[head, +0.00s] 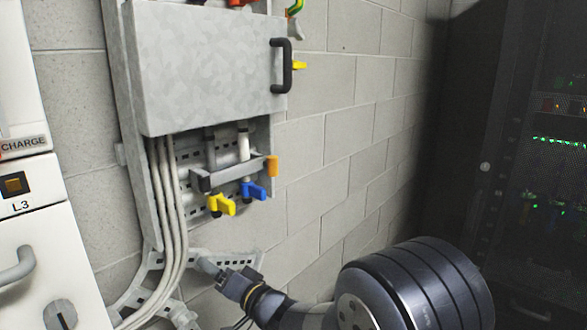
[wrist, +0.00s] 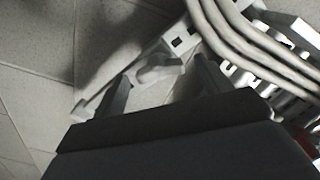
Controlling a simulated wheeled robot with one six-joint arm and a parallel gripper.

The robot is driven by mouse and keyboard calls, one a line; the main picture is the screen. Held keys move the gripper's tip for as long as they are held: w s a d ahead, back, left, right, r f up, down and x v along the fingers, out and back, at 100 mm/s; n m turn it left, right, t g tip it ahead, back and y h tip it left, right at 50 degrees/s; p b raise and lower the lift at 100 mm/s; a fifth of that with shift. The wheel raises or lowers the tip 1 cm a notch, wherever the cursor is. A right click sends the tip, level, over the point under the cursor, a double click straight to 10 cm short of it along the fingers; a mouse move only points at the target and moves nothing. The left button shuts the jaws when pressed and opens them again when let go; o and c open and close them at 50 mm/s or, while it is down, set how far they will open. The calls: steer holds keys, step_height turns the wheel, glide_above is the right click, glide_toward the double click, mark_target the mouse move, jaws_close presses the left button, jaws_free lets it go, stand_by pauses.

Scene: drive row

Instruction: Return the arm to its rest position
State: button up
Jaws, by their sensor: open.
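My gripper (head: 208,268) is low in the middle of the head view, close to a perforated metal cable tray (head: 210,257) by the wall. My arm comes in from the bottom right. In the wrist view, the two fingers of my gripper (wrist: 162,82) stand apart, and no held thing shows between them. A pale bracket-like part (wrist: 160,68) shows beyond and between the fingertips. I cannot tell whether the fingers touch it.
A grey wall box (head: 205,65) with a black handle (head: 283,65) hangs above. Below it are yellow (head: 221,205) and blue (head: 253,190) levers and thick cables (head: 168,210). White cabinets (head: 50,250) stand left, a dark rack (head: 530,170) right. Bare block wall (head: 345,140) lies between.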

steer(key=b+v, duration=0.2)
steer(key=v, duration=0.8)
steer(key=w+a+n+b, duration=0.5)
steer(key=a+n+b, duration=0.1)
steer(key=n, duration=1.1)
steer(key=shift+b, duration=0.45)
stand_by(0.3)
